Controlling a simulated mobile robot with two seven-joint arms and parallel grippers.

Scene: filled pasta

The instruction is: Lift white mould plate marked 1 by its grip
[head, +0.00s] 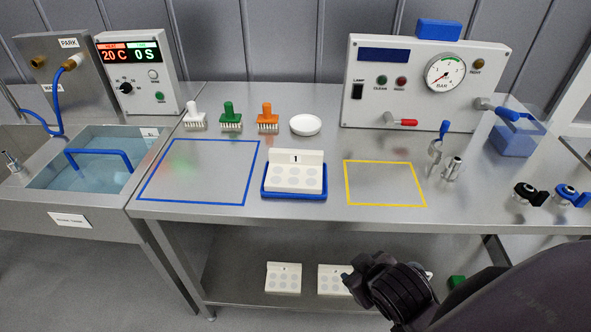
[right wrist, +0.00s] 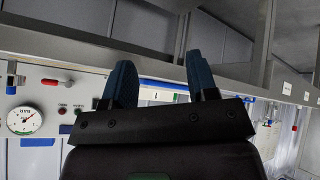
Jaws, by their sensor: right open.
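The white mould plate marked 1 (head: 295,178) sits in a blue tray (head: 265,193) on the steel table in the head view. Its raised back strip carries the number, and its face has several round recesses. My right gripper (head: 352,279) comes in from the lower right, below and to the right of the plate and well apart from it. In the right wrist view the right gripper (right wrist: 160,80) is open, with two blue fingers apart and nothing held. A pale piece with a mark like 1 shows between the fingers there. My left gripper is not in view.
A blue outlined area (head: 200,170) lies left of the tray and a yellow one (head: 385,183) right of it; both are empty. Brushes (head: 231,118) and a white dish (head: 305,125) stand behind. A gauge panel (head: 424,85) stands at the back right. Similar plates (head: 283,278) lie on the lower shelf.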

